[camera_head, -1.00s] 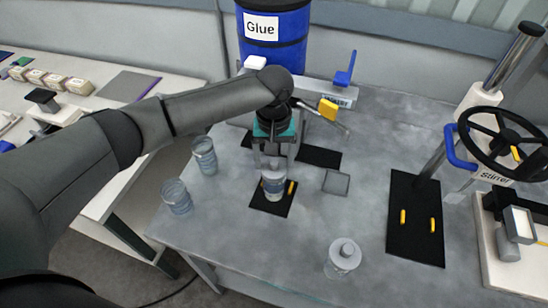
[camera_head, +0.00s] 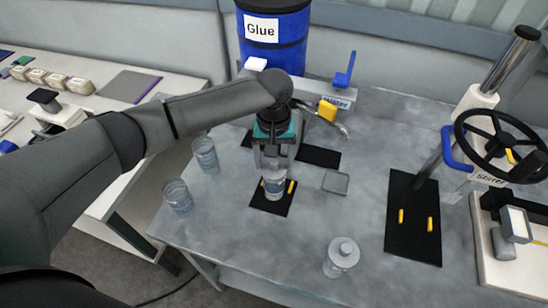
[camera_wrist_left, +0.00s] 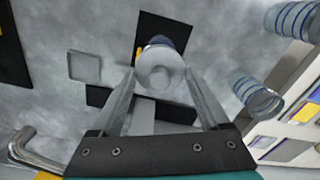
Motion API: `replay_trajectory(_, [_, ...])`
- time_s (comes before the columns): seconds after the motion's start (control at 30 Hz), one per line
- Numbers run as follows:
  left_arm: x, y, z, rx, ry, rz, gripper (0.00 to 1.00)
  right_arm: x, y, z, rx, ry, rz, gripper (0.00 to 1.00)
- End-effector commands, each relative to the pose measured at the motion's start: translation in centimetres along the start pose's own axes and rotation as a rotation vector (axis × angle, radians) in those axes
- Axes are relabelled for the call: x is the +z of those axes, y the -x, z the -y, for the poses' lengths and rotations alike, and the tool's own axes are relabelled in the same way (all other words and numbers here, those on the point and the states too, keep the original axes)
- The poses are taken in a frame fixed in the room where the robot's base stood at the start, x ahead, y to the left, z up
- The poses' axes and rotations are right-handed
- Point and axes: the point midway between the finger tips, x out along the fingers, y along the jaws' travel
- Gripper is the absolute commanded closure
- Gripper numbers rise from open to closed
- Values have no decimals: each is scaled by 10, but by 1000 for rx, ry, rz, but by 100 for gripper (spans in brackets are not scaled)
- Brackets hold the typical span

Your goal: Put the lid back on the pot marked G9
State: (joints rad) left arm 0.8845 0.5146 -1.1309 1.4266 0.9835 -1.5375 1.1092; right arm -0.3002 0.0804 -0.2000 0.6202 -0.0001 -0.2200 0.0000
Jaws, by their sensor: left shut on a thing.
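A small clear pot with a bluish band (camera_head: 274,188) stands on a black mat (camera_head: 262,204) between yellow pegs. A grey round lid with a knob (camera_wrist_left: 160,72) shows in the left wrist view, directly over that pot. My left gripper (camera_head: 272,170) points down over the pot. In the left wrist view its fingers (camera_wrist_left: 160,82) are at the lid's two sides, shut on it. Whether the lid rests fully on the rim cannot be told. The marking G9 is not legible on any pot. My right gripper is not in view.
Two open clear pots (camera_head: 205,155) (camera_head: 178,197) stand at the table's left edge. A blue glue drum (camera_head: 273,40) and a stirrer (camera_head: 490,150) stand around the table.

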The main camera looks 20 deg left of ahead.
Motion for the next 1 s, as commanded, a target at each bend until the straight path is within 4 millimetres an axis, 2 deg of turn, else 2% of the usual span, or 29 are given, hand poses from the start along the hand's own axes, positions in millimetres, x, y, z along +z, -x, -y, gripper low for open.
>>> replay_trajectory(0.23, [0, 0, 0, 0, -1, 0, 73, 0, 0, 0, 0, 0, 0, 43])
replay_trajectory(0.27, [0, 0, 0, 0, -1, 0, 18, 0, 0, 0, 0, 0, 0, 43])
replay_trajectory(0.4, [0, 0, 0, 0, -1, 0, 2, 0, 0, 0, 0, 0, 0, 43])
replay_trajectory(0.8, [0, 0, 0, 0, -1, 0, 0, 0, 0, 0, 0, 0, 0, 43])
replay_trajectory(1.0, [0, 7, 0, 0, 0, 1, 0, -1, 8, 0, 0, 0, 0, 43])
